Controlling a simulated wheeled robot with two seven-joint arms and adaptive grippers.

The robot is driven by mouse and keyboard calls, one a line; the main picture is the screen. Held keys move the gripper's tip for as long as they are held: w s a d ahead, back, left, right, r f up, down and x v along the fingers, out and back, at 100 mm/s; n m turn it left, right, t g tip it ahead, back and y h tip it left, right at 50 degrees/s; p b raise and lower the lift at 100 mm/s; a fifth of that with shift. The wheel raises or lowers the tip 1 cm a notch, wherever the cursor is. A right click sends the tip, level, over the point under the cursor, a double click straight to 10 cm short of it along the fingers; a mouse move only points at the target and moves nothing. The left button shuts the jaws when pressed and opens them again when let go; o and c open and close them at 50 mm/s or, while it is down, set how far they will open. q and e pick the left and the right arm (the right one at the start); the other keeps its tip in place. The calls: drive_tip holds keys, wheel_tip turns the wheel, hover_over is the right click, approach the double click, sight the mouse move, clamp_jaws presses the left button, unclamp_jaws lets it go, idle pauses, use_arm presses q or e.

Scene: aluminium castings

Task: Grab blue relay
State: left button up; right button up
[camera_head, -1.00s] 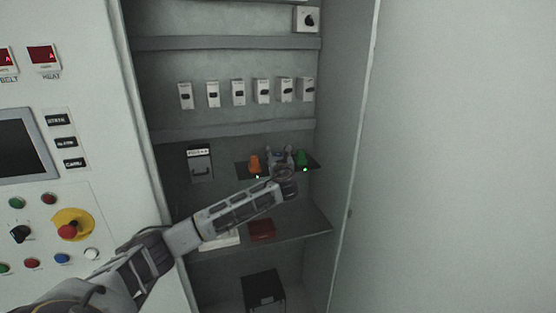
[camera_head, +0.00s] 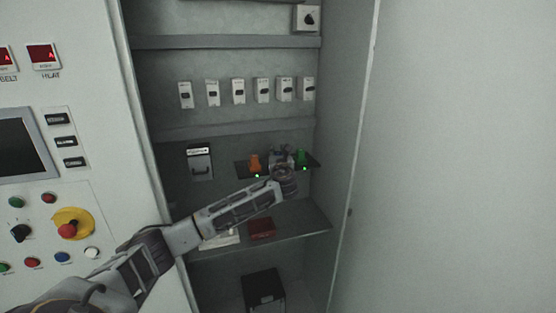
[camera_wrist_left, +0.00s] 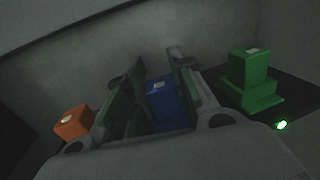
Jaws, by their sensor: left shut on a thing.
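The blue relay (camera_wrist_left: 162,105) shows in the left wrist view between the fingers of my left gripper (camera_wrist_left: 158,85). My left gripper is shut on it. In the head view the left gripper (camera_head: 281,160) is inside the cabinet at the dark relay panel, and it hides the blue relay there. An orange relay (camera_head: 255,163) stands left of the gripper and a green relay (camera_head: 301,158) right of it. The left wrist view also shows the orange relay (camera_wrist_left: 73,123) and the stepped green relay (camera_wrist_left: 250,82). My right gripper is not in view.
Green lights glow below the orange and green relays. A shelf (camera_head: 300,224) below holds a red item (camera_head: 262,228). A black box (camera_head: 263,289) stands lower. A row of breakers (camera_head: 238,91) is above. The cabinet's right side wall (camera_head: 345,150) is close to the gripper.

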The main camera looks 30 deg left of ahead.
sight(278, 152)
use_arm(q)
drive_tip(key=shift+r, duration=0.1)
drive_tip(key=shift+r+b, duration=0.45)
drive_tip(key=shift+r, duration=4.45)
clamp_jaws()
